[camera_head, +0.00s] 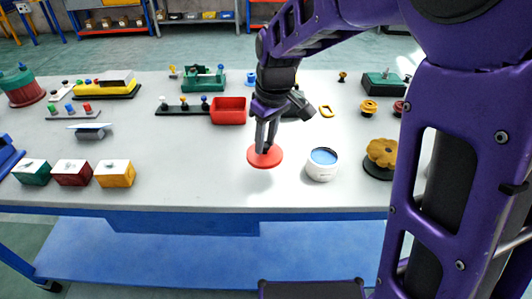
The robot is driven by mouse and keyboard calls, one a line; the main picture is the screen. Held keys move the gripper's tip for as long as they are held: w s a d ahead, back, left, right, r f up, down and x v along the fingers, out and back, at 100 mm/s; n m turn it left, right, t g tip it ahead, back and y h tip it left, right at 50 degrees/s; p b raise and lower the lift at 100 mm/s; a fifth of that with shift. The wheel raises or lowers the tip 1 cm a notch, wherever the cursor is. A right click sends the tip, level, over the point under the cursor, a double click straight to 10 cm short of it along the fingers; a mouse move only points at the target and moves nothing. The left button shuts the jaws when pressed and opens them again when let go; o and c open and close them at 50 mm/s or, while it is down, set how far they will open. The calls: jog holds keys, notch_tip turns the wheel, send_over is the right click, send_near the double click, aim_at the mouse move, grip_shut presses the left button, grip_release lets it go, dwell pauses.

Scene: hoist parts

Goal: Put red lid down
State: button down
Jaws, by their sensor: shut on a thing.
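The red lid (264,159) is a flat round disc with a small knob, near the front middle of the table. My gripper (264,148) points down and is shut on the lid's knob. The lid looks level; I cannot tell whether it touches the table or hangs just above it. A white round pot with a blue top face (321,166) stands just right of the lid, apart from it.
The grey table (200,165) is clear left of the lid. Green, dark red and orange boxes (114,175) stand front left. A red tray (228,111) lies behind. A yellow gear-like part (382,152) is to the right, near my arm.

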aim_at(267, 152)
jog(key=shift+f+b, duration=0.5)
jog(key=shift+f, duration=2.3)
jog(key=shift+f, duration=0.1)
jog(key=shift+f, duration=0.1)
jog(key=c, duration=0.6)
grip_release()
notch_tip(267, 152, up, 12)
jog(key=s+d+p, duration=0.1)
jog(key=p, duration=0.1)
jog(key=shift+s+d, duration=0.15)
